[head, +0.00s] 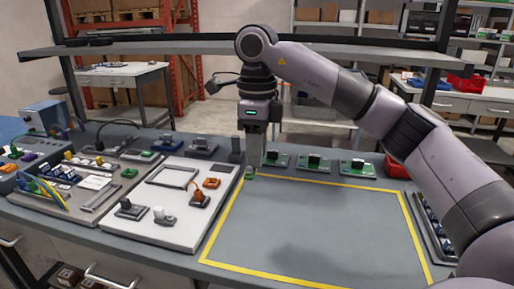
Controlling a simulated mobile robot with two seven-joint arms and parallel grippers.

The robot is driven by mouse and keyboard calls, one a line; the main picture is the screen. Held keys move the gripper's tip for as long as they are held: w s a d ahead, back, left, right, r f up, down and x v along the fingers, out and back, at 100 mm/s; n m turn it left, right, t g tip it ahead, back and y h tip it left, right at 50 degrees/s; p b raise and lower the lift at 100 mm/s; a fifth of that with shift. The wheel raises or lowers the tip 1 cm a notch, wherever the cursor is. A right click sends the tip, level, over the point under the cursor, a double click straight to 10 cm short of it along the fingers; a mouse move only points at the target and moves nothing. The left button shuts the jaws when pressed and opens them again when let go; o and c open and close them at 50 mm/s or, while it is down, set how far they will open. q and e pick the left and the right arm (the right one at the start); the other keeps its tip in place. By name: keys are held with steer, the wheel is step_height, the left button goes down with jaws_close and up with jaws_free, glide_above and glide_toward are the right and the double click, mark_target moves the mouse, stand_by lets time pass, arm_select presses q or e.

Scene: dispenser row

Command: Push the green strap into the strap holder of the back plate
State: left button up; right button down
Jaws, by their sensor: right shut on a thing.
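My right gripper (252,166) points straight down near the back left corner of the yellow-outlined area. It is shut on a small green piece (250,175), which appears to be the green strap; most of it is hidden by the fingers. To the left lies a white plate (195,171) with a square frame, orange parts and black and grey fittings. Further left is a grey panel (108,206) with several small coloured parts. I cannot tell which of these is the back plate or where its strap holder is. My left gripper is not in view.
Several green boards with black parts, such as this board (315,164), stand in a row behind the yellow-outlined grey mat (310,225), which is clear. A tray of parts (428,226) is at the right. A shelf beam (200,45) crosses behind my arm.

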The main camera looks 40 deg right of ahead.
steer(key=shift+r+p, duration=0.65)
steer(key=shift+r, duration=0.05)
stand_by(0.5)
steer(key=shift+r, duration=1.5)
